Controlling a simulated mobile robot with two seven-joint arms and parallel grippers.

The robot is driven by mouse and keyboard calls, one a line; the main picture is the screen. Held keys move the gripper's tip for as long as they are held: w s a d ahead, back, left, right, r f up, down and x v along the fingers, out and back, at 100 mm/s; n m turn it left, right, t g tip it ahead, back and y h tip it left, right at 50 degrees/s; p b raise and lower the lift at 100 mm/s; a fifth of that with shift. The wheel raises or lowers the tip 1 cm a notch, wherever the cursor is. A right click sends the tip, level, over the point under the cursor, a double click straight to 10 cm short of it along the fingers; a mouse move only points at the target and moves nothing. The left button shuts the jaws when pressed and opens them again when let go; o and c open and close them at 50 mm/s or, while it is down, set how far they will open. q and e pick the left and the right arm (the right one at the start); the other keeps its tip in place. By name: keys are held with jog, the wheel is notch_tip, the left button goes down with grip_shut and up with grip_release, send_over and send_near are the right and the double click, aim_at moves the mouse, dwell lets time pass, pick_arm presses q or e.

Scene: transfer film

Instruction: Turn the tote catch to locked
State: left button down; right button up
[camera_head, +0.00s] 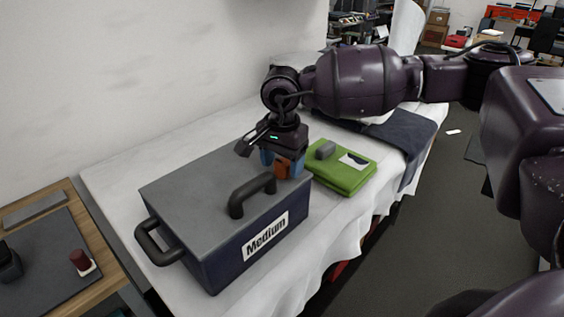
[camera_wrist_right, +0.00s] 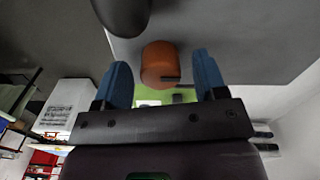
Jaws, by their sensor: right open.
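The tote is a dark navy box with a grey lid (camera_head: 205,180) and a white "Medium" label (camera_head: 265,237), standing on a white-covered table. An orange catch (camera_head: 282,168) sits at the far right end of the tote, partly hidden by my right gripper (camera_head: 283,163). In the right wrist view the orange catch (camera_wrist_right: 159,62) lies between the two blue fingers, with a gap on each side. The right gripper (camera_wrist_right: 162,75) is open, pointing down around the catch, and holds nothing. Whether the catch is locked cannot be told. My left gripper is out of view.
A black handle (camera_head: 251,194) stands up from the lid close to my right gripper. A second handle (camera_head: 157,243) is on the tote's near left end. A green folded cloth (camera_head: 344,176) with a grey item lies just right of the gripper. A wooden side table (camera_head: 98,240) stands at left.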

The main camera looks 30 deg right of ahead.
jog(key=shift+f, duration=0.3)
jog(key=shift+c, duration=0.4)
jog(key=c, duration=0.7)
jog(key=shift+c, duration=0.6)
